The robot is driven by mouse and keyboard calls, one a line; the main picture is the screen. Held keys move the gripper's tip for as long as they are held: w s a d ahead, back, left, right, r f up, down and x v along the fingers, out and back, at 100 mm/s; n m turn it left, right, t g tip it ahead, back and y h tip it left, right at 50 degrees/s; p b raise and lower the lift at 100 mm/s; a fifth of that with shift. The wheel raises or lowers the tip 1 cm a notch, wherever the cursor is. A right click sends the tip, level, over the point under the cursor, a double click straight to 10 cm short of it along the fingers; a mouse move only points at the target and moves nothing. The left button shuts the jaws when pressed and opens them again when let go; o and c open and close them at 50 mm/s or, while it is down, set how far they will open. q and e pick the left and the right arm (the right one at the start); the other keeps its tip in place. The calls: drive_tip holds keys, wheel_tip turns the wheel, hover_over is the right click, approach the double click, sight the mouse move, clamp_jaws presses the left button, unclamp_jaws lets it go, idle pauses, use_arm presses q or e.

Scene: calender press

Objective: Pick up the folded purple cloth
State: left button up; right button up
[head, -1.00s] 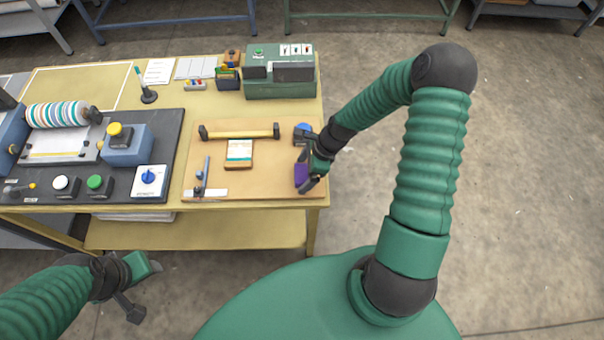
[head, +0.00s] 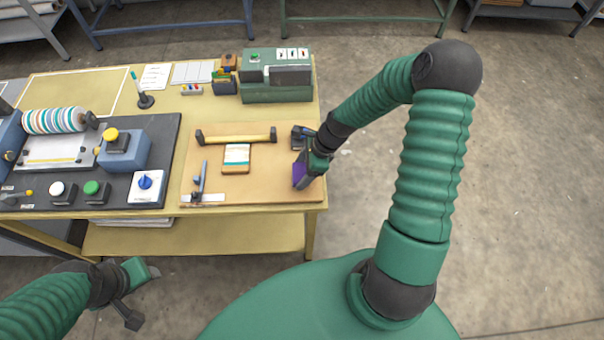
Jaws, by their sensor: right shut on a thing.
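The folded purple cloth (head: 299,175) is at the right end of the tan board on the bench, partly hidden by my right gripper. My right gripper (head: 304,172) reaches in from the right and is shut on the cloth. I cannot tell whether the cloth still touches the board. My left gripper (head: 142,293) is low at the left, in front of the bench and away from the cloth, with its fingers spread and nothing between them.
The tan board (head: 260,183) also holds a yellow bar (head: 237,135) and a striped-edged block (head: 236,158). A control panel with knobs (head: 120,190) is at left. A green machine (head: 275,80) stands behind. The floor right of the bench is clear.

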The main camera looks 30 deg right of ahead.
drive_tip(key=s+a+r+p, duration=0.2)
drive_tip(key=s+a+p, duration=0.6)
drive_tip(key=s, duration=0.5)
drive_tip(key=shift+s+a+r+p, duration=0.2)
drive_tip(key=shift+s+a+p, duration=0.1)
drive_tip(key=shift+p, duration=0.8)
